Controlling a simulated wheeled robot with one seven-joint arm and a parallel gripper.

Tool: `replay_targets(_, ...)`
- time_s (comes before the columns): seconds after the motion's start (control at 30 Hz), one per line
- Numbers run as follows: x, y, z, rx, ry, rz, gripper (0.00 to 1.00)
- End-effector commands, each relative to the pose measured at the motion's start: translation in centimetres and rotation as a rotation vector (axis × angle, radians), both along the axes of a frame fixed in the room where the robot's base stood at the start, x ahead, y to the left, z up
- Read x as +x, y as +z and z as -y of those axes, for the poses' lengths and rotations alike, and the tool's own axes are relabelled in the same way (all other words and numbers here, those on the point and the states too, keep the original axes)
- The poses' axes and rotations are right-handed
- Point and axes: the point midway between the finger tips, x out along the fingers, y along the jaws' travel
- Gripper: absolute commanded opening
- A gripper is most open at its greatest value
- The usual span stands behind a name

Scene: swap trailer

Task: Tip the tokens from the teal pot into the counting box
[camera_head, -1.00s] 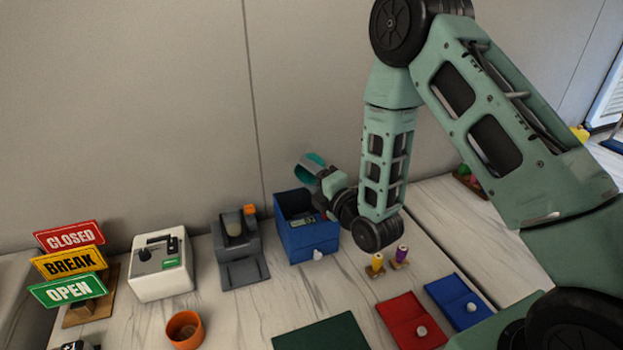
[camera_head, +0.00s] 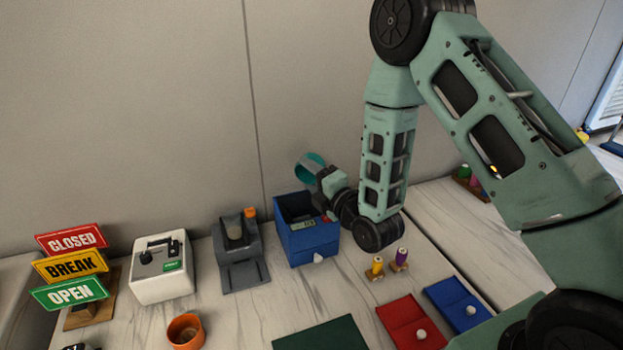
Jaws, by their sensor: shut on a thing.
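The teal pot (camera_head: 307,167) is held up by my gripper (camera_head: 322,178), above the back of the blue counting box. The pot is tilted, with its side and part of its rim showing. My gripper is shut on the pot; the fingertips are partly hidden by the wrist. The blue counting box (camera_head: 311,247) stands open-topped on the table, with a small display and a white knob on its front. The tokens in the pot are hidden.
A grey dispenser (camera_head: 241,272) and a white machine (camera_head: 161,281) stand left of the box. An orange pot (camera_head: 186,331) is in front. Yellow and purple pegs (camera_head: 376,267), a red tray (camera_head: 398,310) and a blue tray (camera_head: 452,292) lie right.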

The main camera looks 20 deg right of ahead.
Motion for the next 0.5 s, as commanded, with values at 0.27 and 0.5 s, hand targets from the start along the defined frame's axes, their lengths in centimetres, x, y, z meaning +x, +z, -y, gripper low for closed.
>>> replay_targets(0.27, 0.0, 2.4, 0.0, 0.0, -0.001, 0.0, 0.33)
replay_targets(0.5, 0.0, 4.3, 0.0, 0.001, -0.001, 0.002, 0.33)
